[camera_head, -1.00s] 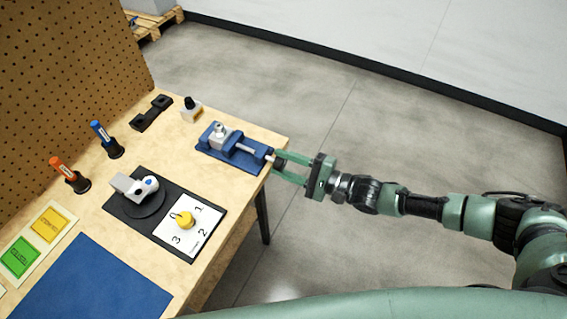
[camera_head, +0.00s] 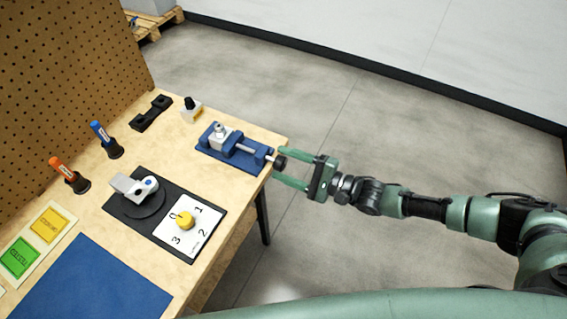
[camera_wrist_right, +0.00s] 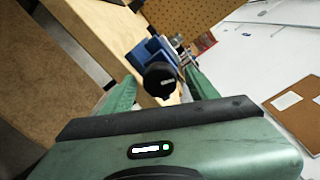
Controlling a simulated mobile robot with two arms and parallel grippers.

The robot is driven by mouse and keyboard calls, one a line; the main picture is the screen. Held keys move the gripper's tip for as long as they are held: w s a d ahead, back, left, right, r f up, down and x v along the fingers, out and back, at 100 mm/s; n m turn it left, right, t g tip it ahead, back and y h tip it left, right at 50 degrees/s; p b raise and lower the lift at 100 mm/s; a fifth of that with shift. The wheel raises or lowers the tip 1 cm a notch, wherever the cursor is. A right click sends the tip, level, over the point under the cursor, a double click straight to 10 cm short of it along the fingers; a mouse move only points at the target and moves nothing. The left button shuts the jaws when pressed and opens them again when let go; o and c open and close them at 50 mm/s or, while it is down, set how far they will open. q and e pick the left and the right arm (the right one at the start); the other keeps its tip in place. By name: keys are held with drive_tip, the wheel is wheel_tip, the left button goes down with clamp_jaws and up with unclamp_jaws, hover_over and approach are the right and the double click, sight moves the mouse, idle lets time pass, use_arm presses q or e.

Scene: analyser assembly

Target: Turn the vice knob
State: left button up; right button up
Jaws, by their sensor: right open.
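The blue vice (camera_head: 233,147) sits at the right end of the wooden table, with a light block clamped at its far side. Its black knob (camera_head: 280,163) sticks out past the table edge on a metal spindle. My right gripper (camera_head: 280,167) is open, with its green fingertips on either side of the knob and apart from it. In the right wrist view the knob (camera_wrist_right: 160,80) shows end-on with a white mark, between the green fingers, with the vice (camera_wrist_right: 150,52) behind it. My left gripper is not in view.
A pegboard (camera_head: 70,70) rises behind. The floor to the right is clear.

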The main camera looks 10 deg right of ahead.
drive_tip(key=v, duration=0.7)
drive_tip(key=shift+b, duration=0.4)
drive_tip(key=shift+d+f, duration=0.1)
drive_tip(key=shift+f, duration=0.05)
drive_tip(key=w+d+f+n+h, duration=0.1)
drive_tip(key=f+n+h, duration=0.1)
drive_tip(key=f, duration=0.4)
drive_tip(key=w+d+f+n+t+h, duration=0.1)
drive_tip(key=f+n+h, duration=0.15)
drive_tip(key=f, duration=0.35)
drive_tip(key=w+d+f+n+h, duration=0.2)
drive_tip(key=f, duration=0.4)
drive_tip(key=s+d+f+n+g+h, duration=0.1)
drive_tip(key=s+d+f+n+h, duration=0.15)
drive_tip(key=s+f, duration=0.35)
drive_tip(key=s+d+f+n+g+h, duration=0.1)
drive_tip(key=s+d+f+h, duration=0.3)
drive_tip(key=f, duration=0.5)
drive_tip(key=s+f+n+g, duration=0.1)
drive_tip(key=s+f, duration=0.3)
drive_tip(key=s, duration=0.7)
drive_tip(key=s+f+n+g+h, duration=0.1)
drive_tip(key=s+f+g, duration=0.3)
drive_tip(key=s, duration=0.7)
drive_tip(key=s+f+n+g, duration=0.3)
drive_tip(key=s+f, duration=0.2)
drive_tip(key=s, duration=0.6)
drive_tip(key=shift+s+a+p, duration=0.2)
drive_tip(key=shift+a+p, duration=0.15)
drive_tip(key=shift+a, duration=0.1)
